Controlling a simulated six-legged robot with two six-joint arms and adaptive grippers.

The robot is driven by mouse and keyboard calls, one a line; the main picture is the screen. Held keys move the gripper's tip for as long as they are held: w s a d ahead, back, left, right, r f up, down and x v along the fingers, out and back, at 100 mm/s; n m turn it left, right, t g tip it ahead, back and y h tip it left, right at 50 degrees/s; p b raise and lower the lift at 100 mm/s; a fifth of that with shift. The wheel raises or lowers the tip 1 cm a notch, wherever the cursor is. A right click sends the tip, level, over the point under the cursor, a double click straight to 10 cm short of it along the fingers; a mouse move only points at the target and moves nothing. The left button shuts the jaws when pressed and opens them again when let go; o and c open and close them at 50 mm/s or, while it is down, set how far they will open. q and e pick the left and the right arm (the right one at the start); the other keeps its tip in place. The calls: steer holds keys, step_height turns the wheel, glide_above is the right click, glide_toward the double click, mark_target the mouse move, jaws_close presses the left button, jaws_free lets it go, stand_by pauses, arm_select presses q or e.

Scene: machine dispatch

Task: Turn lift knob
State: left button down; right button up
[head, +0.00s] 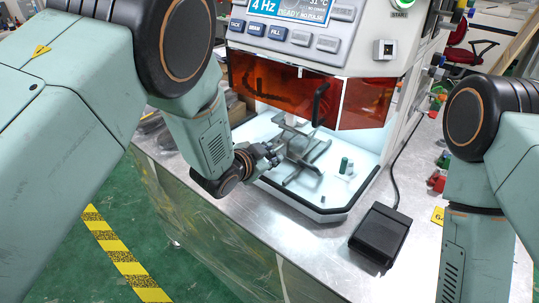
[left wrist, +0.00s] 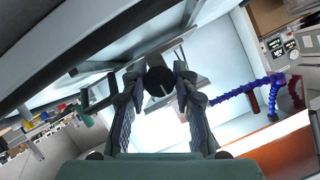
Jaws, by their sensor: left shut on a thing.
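A dark round lift knob (left wrist: 159,82) shows in the left wrist view, between the two fingers of my left gripper (left wrist: 160,90). The fingers stand on either side of it and the gripper is shut on it. In the head view my left gripper (head: 270,155) is at the left side of the grey metal fixture (head: 305,150) inside the white machine, and the knob is hidden there by the gripper. My right arm comes down at the right of the head view, but its gripper is out of the picture.
The machine has orange shields (head: 365,103) above its bright bay and a control panel (head: 290,30) on top. A black pedal (head: 380,236) with a cable lies on the metal table (head: 310,245).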

arm_select(q)
steer(key=shift+s+f, duration=0.15)
steer(key=shift+f, duration=0.1)
steer(key=c, duration=1)
jaws_free()
steer(key=shift+r, duration=0.1)
steer(key=shift+r, duration=0.1)
steer(key=shift+a+r, duration=0.1)
steer(key=v, duration=1.1)
steer(key=shift+s+r, duration=0.1)
steer(key=shift+s, duration=0.25)
